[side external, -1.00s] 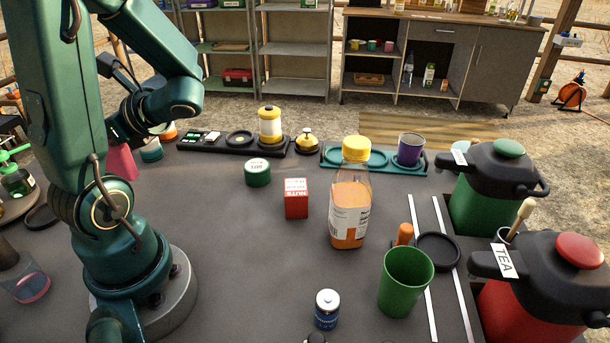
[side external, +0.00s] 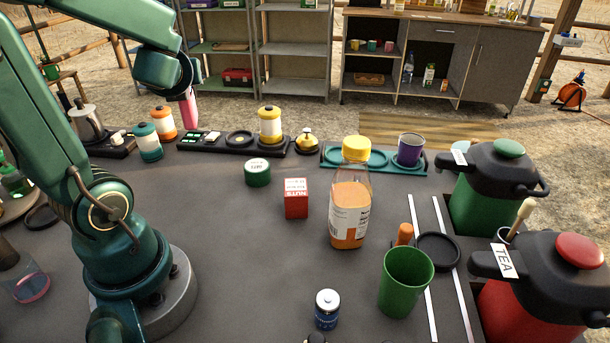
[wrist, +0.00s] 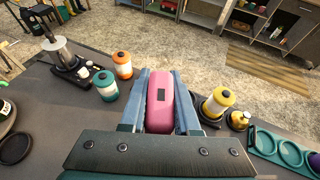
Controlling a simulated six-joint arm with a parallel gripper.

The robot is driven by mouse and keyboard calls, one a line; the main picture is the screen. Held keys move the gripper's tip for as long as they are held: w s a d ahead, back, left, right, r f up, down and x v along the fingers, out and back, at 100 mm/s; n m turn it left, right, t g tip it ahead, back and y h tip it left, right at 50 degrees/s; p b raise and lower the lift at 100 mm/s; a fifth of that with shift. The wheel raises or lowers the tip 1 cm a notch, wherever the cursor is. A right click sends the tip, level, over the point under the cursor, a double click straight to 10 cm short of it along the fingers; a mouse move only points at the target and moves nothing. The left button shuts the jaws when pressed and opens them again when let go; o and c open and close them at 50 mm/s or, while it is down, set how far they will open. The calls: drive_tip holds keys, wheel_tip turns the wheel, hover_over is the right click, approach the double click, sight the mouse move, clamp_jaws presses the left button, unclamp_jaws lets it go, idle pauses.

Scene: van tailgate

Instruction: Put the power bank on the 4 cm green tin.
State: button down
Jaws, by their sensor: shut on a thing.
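The pink power bank (side external: 189,110) hangs from my gripper, over the far left part of the table. It also shows in the wrist view (wrist: 160,108), held between the two blue-grey fingers of my gripper (wrist: 162,88). In the side view my arm hides most of the gripper. The short dark green tin (side external: 257,175) has a white label on its lid and stands on the table. It is right of the power bank and nearer the camera. Its top looks bare, and it is out of the wrist view.
A black tray with a yellow lantern (side external: 270,126) and a yellow bell (side external: 307,143) stand behind the tin. A red nuts box (side external: 296,198) and an orange bottle (side external: 349,211) stand to its right. Teal (side external: 148,142) and orange (side external: 163,122) canisters stand left. Table front of the tin is clear.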

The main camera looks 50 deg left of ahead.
drive_tip(key=w+d+f, duration=0.5)
drive_tip(key=w+f, duration=0.5)
drive_tip(key=shift+d+f, duration=0.15)
drive_tip(key=shift+f, duration=0.25)
drive_tip(key=shift+w, duration=0.1)
drive_tip(key=c, duration=0.6)
unclamp_jaws()
drive_tip(key=shift+f, duration=0.15)
drive_tip(key=shift+c, duration=0.2)
